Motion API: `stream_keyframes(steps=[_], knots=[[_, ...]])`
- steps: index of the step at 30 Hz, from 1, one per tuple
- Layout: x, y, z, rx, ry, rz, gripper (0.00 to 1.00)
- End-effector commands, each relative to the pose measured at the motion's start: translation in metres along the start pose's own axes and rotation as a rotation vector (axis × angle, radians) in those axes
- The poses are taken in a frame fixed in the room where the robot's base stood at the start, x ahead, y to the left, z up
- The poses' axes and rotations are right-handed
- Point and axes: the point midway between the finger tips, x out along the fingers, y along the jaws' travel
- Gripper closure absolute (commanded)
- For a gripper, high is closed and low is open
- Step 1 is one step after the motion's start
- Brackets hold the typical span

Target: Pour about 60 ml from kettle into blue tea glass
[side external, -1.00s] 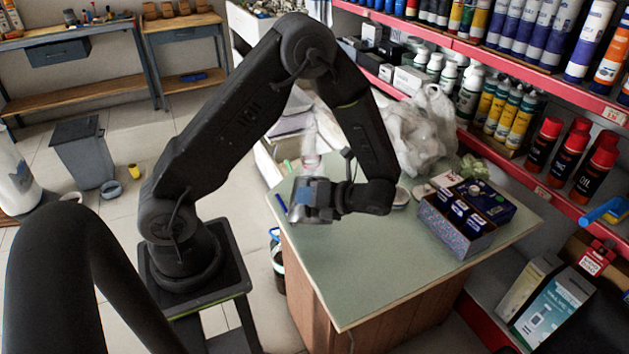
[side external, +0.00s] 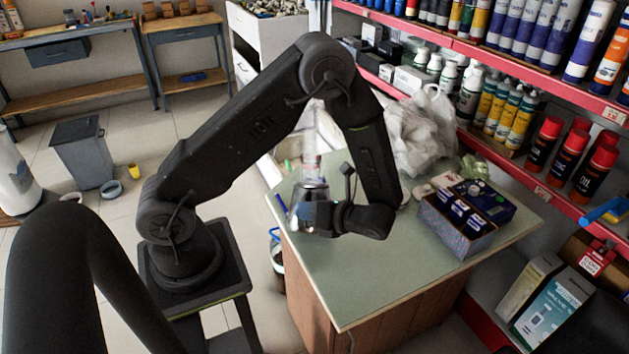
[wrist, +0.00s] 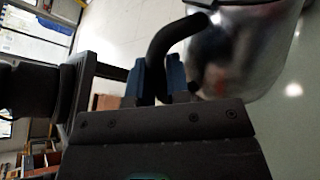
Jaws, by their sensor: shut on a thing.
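The kettle (side external: 308,208) is a shiny metal pot, held above the left part of the green counter top in the side view. It looks roughly upright there. In the wrist view its rounded metal body (wrist: 245,55) fills the upper right, with a curved black handle (wrist: 172,38). My gripper (wrist: 163,82) is shut on that handle, one blue-grey finger on each side. In the side view my gripper (side external: 332,214) is just right of the kettle. I cannot make out the blue tea glass in either view; the kettle or my arm may hide it.
The counter (side external: 370,285) is clear at its front. A patterned box (side external: 457,225) with dark packs stands at its right. Crumpled plastic bags (side external: 425,135) lie at the back. A clear bottle (side external: 311,145) is behind the kettle. Red-edged shelves (side external: 540,185) border the right.

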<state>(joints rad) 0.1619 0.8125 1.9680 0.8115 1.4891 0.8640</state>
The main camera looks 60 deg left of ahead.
Motion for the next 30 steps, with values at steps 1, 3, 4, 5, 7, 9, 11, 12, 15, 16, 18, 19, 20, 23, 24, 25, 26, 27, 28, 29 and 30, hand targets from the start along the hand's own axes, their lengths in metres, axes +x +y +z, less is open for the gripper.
stream_keyframes(steps=[1,3,4,5,7,9,11,12,15,16,18,19,20,23,24,25,26,27,28,29,30], knots=[[-0.001,0.001,-0.007,-0.021,-0.022,0.001,1.0],[-0.002,0.001,-0.017,-0.058,-0.046,0.002,1.0],[-0.002,0.002,-0.021,-0.074,-0.056,0.003,1.0],[-0.002,0.002,-0.025,-0.089,-0.067,0.003,1.0],[-0.004,0.004,-0.034,-0.137,-0.1,0.007,1.0],[-0.005,0.005,-0.043,-0.184,-0.131,0.009,1.0],[-0.006,0.006,-0.051,-0.224,-0.159,0.012,1.0],[-0.006,0.006,-0.056,-0.252,-0.177,0.014,1.0],[-0.006,0.006,-0.069,-0.32,-0.222,0.016,1.0],[-0.006,0.006,-0.073,-0.339,-0.235,0.018,1.0],[-0.006,0.005,-0.08,-0.379,-0.261,0.02,1.0],[-0.006,0.004,-0.083,-0.395,-0.271,0.021,1.0],[-0.006,0.004,-0.086,-0.411,-0.281,0.022,1.0],[-0.005,0.002,-0.093,-0.452,-0.306,0.023,1.0],[-0.005,0.002,-0.095,-0.465,-0.315,0.024,1.0],[-0.005,0.002,-0.096,-0.473,-0.321,0.025,1.0],[-0.005,0.002,-0.098,-0.481,-0.326,0.025,1.0],[-0.005,0.001,-0.099,-0.489,-0.33,0.024,1.0],[-0.005,0.001,-0.1,-0.494,-0.333,0.024,1.0],[-0.005,0.001,-0.1,-0.498,-0.335,0.024,1.0],[-0.005,0.001,-0.101,-0.502,-0.338,0.024,1.0]])
